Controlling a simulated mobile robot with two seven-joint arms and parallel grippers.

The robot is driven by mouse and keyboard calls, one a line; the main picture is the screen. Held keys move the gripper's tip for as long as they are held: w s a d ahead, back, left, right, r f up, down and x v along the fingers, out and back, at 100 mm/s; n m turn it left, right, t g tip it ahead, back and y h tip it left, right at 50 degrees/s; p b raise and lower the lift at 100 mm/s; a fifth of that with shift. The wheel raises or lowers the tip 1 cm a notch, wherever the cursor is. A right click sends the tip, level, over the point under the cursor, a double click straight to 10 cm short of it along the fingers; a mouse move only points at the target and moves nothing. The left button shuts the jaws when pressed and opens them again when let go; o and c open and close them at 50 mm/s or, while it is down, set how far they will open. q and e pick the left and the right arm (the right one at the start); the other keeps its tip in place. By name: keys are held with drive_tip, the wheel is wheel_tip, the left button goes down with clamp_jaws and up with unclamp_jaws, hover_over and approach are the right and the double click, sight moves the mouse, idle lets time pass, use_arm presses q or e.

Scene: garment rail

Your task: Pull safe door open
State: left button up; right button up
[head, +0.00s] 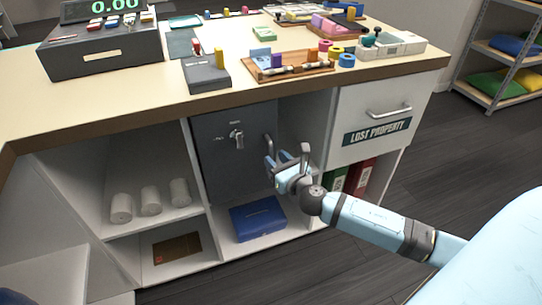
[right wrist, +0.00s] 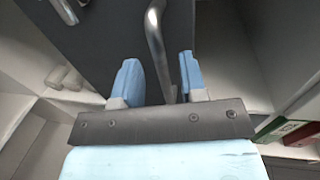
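The dark grey safe door (head: 225,170) sits in the middle bay under the counter and looks closed. It has a small knob or key lock (head: 237,140) near its upper middle. A vertical bar handle (head: 268,148) is at its right side. My right gripper (head: 287,160) is at the door's right edge by the handle. In the right wrist view, its two blue fingers (right wrist: 160,78) are open, with the lower part of the handle (right wrist: 157,45) in line with the gap between them. I cannot tell whether they touch it. My left gripper is not in view.
A blue box (head: 258,219) lies on the shelf below the safe. A white drawer marked LOST PROPERTY (head: 376,118) is to the right, above red and green binders (head: 350,178). The counter edge (head: 130,123) overhangs above. Floor in front is clear.

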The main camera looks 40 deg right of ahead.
sight(272, 155)
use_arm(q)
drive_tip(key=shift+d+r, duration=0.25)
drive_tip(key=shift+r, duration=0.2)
use_arm(e)
drive_tip(key=shift+w, duration=1.6)
clamp_jaws()
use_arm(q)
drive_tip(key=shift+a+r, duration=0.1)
use_arm(e)
drive_tip(key=shift+s, duration=0.1)
